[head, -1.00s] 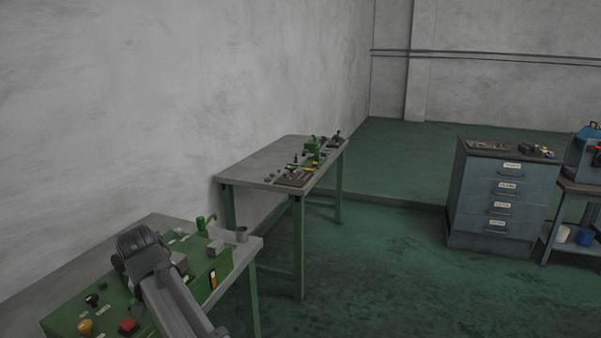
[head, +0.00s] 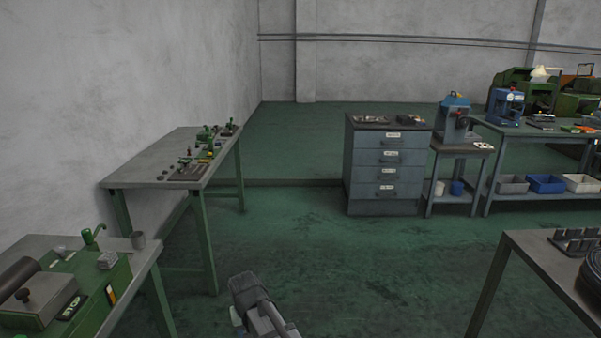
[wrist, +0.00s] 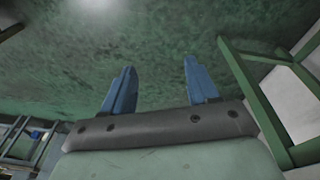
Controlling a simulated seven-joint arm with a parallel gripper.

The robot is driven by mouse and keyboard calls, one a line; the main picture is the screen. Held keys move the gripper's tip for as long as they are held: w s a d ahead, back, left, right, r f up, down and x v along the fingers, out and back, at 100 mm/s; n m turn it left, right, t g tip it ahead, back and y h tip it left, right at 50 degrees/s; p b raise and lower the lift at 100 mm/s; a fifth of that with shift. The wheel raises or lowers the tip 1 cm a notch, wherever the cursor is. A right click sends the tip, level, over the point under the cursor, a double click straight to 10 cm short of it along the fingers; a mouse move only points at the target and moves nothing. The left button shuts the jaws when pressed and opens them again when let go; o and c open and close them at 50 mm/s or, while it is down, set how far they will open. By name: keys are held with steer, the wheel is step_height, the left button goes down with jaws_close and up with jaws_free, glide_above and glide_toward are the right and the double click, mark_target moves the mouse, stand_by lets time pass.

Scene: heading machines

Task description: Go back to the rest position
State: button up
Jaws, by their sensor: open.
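My gripper (wrist: 158,88) shows in the wrist view with its two blue fingers spread apart and nothing between them. Beyond the fingers there is only green floor. In the head view part of my arm (head: 262,308) shows at the bottom centre, over open floor; the fingertips cannot be made out there.
A green machine (head: 70,290) on a bench stands at the lower left. A long table (head: 150,160) with small tools is behind it. A grey drawer cabinet (head: 388,170) stands at the back. Another table (head: 545,265) is at the right. The floor (head: 370,270) between is clear.

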steer(key=s+d+f+m+g, duration=0.1)
steer(key=s+d+f, duration=0.3)
steer(key=d, duration=0.6)
steer(key=s+d+f+m, duration=0.1)
steer(key=d+f, duration=0.4)
steer(key=d, duration=0.6)
steer(key=s+d+f+m+g, duration=0.1)
steer(key=s+d+f+m, duration=0.3)
steer(key=d, duration=0.6)
steer(key=s+f+n+g, duration=0.1)
steer(key=s+f+g, duration=0.2)
steer(key=s+f, duration=0.7)
steer(key=s+f+n+g, duration=0.1)
steer(key=s+f+g, duration=0.2)
steer(key=s+f, duration=0.8)
steer(key=s, duration=0.7)
steer(key=shift+s+g, duration=0.3)
steer(key=shift+s, duration=0.05)
steer(key=shift+w+d+f, duration=0.1)
